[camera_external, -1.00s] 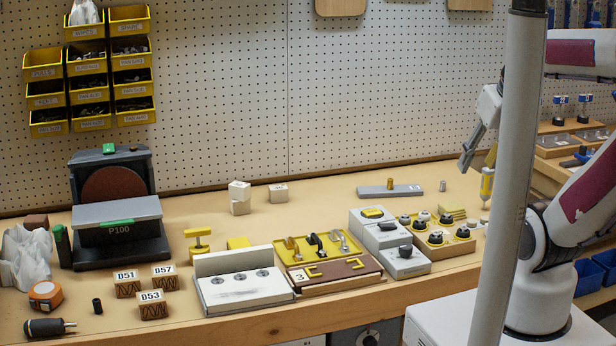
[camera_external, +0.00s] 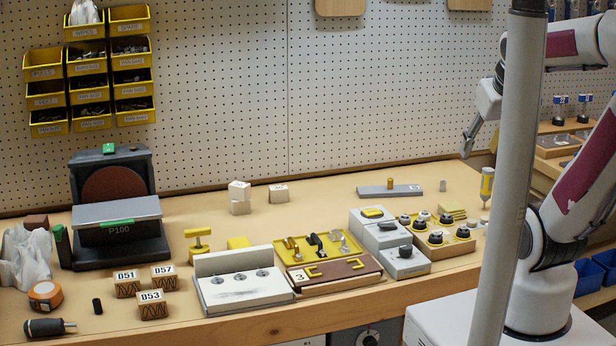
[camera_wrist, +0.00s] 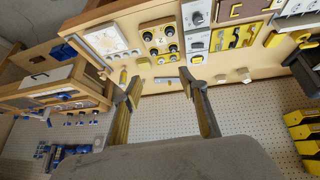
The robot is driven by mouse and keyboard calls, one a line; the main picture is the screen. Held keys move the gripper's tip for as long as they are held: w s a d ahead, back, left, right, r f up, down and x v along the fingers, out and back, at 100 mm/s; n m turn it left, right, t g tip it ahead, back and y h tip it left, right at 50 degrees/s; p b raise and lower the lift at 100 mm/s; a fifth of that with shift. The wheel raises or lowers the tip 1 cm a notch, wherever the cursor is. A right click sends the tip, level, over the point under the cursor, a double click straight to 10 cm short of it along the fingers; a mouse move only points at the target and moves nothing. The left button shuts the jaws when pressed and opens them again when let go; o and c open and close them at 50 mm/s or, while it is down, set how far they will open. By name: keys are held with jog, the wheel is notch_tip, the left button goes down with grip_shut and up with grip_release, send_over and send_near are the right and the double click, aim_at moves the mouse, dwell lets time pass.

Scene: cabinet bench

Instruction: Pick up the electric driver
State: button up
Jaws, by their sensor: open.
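A blue and dark tool (camera_wrist: 68,154) shows at the lower left of the wrist view, near the pegboard; it looks like a powered driver, but it is too small to be sure. A black-handled driver with a metal shaft (camera_external: 48,327) lies at the front left of the bench in the external view. I cannot tell which is the electric driver. My gripper (camera_external: 468,147) is raised above the back right of the bench, far from the black-handled driver. In the wrist view my gripper (camera_wrist: 160,84) has its fingers spread, with nothing between them.
A tray with black knobs (camera_external: 436,237), grey switch boxes (camera_external: 402,262) and a white fixture (camera_external: 240,290) line the bench front. A sander (camera_external: 116,215) stands at left. A side shelf (camera_external: 560,128) lies at right. The bench's back middle is mostly clear.

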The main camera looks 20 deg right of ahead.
jog(key=w+d+t+h, duration=0.2)
jog(key=w+d+h, duration=0.1)
jog(key=w+d, duration=0.95)
jog(key=n+t+y, duration=0.2)
jog(key=t, duration=0.1)
send_over(492, 176)
jog(key=s, duration=0.3)
notch_tip(492, 176, down, 9)
jog(key=f+y, duration=0.1)
jog(key=f, duration=0.1)
jog(key=f+t+y, duration=0.1)
jog(key=f, duration=0.2)
jog(key=s+d+f+y, duration=0.1)
jog(key=f, duration=0.2)
jog(key=shift+d+f+n+t+y, duration=0.1)
jog(key=shift+f+n+t+y, duration=0.2)
jog(key=shift+n+y, duration=0.1)
jog(key=shift+s+f+y, duration=0.5)
jog(key=shift+f, duration=0.15)
jog(key=shift+x, duration=1.3)
